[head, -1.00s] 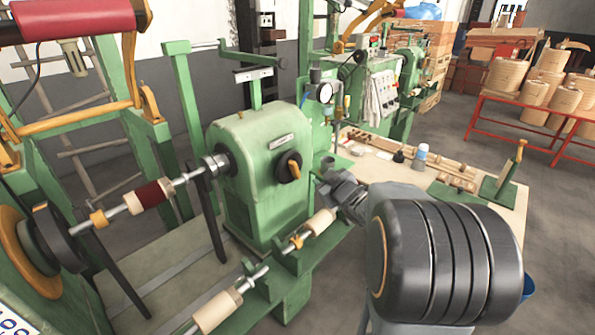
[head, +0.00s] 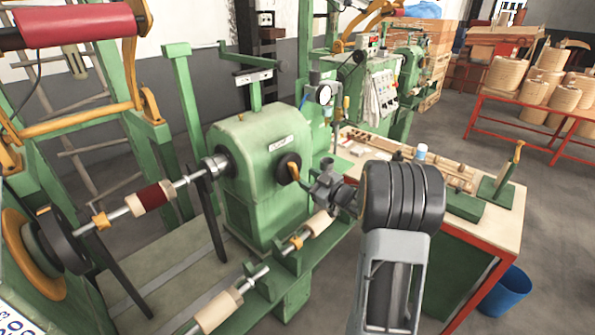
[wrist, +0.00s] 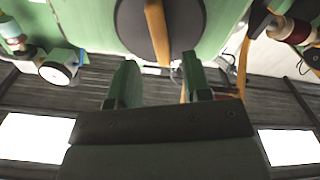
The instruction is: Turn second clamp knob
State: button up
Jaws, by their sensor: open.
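An orange clamp knob (head: 101,220) sits on the upper shaft by the red-and-cream coil. A second orange clamp knob (head: 296,242) sits on the lower shaft, beside a cream sleeve. An orange lever (head: 294,171) is on a black disc on the green headstock; it also shows at the top of the wrist view (wrist: 156,30). My gripper (head: 318,186) is just right of this lever, above the lower shaft. In the wrist view, my gripper (wrist: 158,82) is open and empty, and its green fingers point toward the black disc. I cannot tell whether it touches the lever.
The green headstock (head: 262,150) stands close in front of my gripper. A workbench (head: 505,225) with wooden parts and bottles is at right, with a blue bucket (head: 505,290) beside it. A red rack (head: 550,130) with wooden spools stands behind.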

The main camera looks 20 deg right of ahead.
aim_at(297, 172)
jog(key=shift+p+x, duration=0.4)
jog(key=shift+x, duration=2.35)
jog(key=shift+c, duration=0.2)
grip_shut()
